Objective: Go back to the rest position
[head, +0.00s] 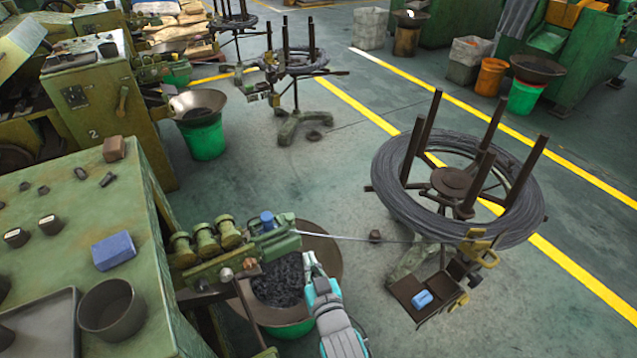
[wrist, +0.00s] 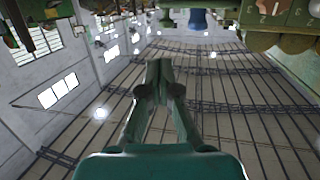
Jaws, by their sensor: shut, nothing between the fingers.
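My gripper (head: 311,262) is in the lower middle of the head view, in front of the bowl of dark small parts (head: 330,250) beside the green machine. In the wrist view its two fingers (wrist: 158,68) meet at their tips, with nothing between them. The gripper looks tilted up, since the wrist view is filled mostly by the hall's ceiling and wall.
The green machine (head: 150,215) with rollers stands left; a blue block (head: 114,250) and a dark cup (head: 111,308) lie on its top. A wire (head: 350,239) runs to the wire coil stand (head: 455,185) at right. Open floor (head: 265,165) lies beyond.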

